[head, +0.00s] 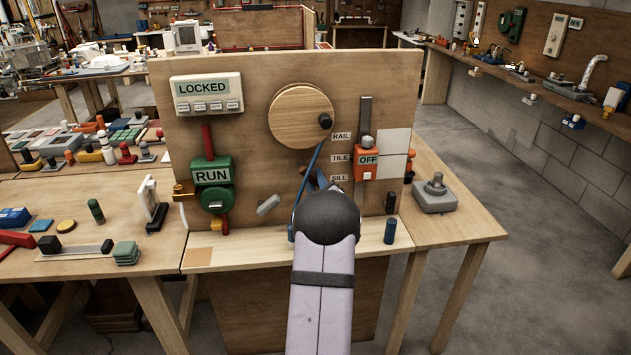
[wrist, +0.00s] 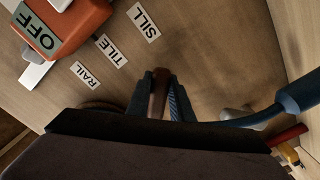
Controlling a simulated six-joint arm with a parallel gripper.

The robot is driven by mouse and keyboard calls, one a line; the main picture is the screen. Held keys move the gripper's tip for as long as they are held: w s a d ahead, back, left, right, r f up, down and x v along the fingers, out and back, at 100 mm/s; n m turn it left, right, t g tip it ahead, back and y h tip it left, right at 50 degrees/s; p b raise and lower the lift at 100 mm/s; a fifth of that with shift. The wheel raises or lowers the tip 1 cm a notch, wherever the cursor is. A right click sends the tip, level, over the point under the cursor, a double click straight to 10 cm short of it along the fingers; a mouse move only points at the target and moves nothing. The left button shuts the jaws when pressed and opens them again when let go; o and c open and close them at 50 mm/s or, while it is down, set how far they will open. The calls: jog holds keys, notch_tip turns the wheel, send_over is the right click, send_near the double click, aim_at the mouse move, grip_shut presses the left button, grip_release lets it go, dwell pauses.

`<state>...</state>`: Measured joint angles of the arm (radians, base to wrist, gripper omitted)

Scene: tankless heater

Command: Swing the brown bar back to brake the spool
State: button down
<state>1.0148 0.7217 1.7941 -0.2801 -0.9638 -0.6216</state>
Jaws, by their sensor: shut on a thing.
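The brown bar (wrist: 159,92) stands between the two dark fingers of my gripper (wrist: 161,78) in the wrist view, and the gripper is shut on it. In the head view my arm hides the bar and most of the gripper. The wooden spool (head: 298,112) is a round disc high on the upright board, with a dark knob (head: 325,121) at its right. A blue cord (head: 308,172) runs down from the spool area. Whether the bar touches the spool is hidden.
RAIL, TILE and SILL labels (head: 341,158) are right of my gripper, near an orange OFF block (head: 367,161) on a grey vertical strip. A green RUN valve (head: 212,177) and a LOCKED panel (head: 206,93) are at left. A blue peg (head: 390,231) stands on the bench below.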

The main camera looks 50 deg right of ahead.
jog(key=shift+s+d+n+b, duration=0.1)
jog(key=shift+n+b, duration=0.2)
jog(key=shift+b, duration=0.2)
jog(key=n+b, duration=0.2)
jog(key=b, duration=0.1)
jog(key=shift+s+d+r, duration=0.2)
jog(key=shift+r, duration=0.05)
jog(key=n+b, duration=0.2)
jog(key=shift+s+d+r+b, duration=0.1)
jog(key=shift+s+r+b, duration=0.05)
jog(key=shift+r+b, duration=0.2)
jog(key=r+n+b, duration=0.1)
jog(key=n+b, duration=0.2)
jog(key=shift+s+d+r+b, duration=0.1)
jog(key=shift+r+b, duration=0.05)
jog(key=shift+b, duration=0.25)
jog(key=shift+r+n+b, duration=0.5)
jog(key=shift+n+b, duration=0.3)
jog(key=c, duration=1.6)
grip_release()
jog(key=shift+o, duration=0.2)
